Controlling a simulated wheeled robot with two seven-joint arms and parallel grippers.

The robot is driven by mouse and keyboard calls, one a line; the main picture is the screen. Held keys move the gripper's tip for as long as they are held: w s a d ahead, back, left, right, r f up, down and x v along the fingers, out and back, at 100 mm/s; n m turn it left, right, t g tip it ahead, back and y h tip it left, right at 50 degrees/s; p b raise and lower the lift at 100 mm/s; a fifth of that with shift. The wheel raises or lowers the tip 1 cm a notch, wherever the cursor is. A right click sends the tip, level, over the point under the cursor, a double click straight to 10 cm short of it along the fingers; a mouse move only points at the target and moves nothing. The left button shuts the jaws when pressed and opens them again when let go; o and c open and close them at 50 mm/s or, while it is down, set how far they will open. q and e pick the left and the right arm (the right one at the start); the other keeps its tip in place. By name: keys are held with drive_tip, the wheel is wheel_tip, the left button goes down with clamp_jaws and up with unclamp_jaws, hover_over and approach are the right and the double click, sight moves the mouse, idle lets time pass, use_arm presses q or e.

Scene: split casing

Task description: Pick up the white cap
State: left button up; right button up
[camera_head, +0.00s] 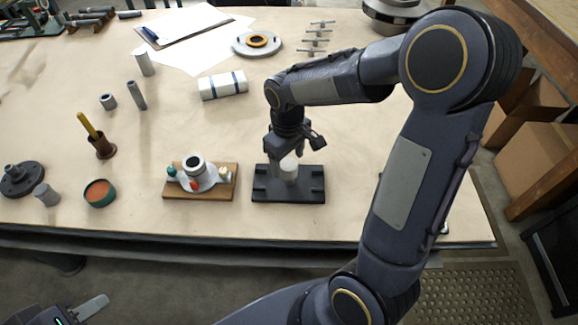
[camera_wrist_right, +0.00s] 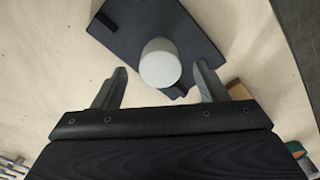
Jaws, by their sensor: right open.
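The white cap (camera_head: 289,170) stands on a black slotted plate (camera_head: 262,190) near the table's front edge. In the right wrist view the white cap (camera_wrist_right: 160,63) is a pale, rounded form on the black plate (camera_wrist_right: 138,32). My right gripper (camera_head: 284,158) is at the cap from above, partly covering it in the head view. In the wrist view its open fingers (camera_wrist_right: 161,70) lie on either side of the cap, with visible gaps. The cap appears nearer the right-hand finger. My left gripper (camera_head: 90,307) shows only partly at the lower left, away from the table; its opening is unclear.
A wooden board (camera_head: 208,192) with a white fitting and small coloured parts lies just left of the plate. A green cup (camera_head: 100,194) and a brown holder (camera_head: 104,148) stand further left. A white roll (camera_head: 223,85) lies behind. The table front edge is close.

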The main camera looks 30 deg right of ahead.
wheel_tip(320, 180, down, 2)
drive_tip(key=shift+c, duration=0.2)
drive_tip(key=c, duration=1)
drive_tip(key=shift+r, duration=0.1)
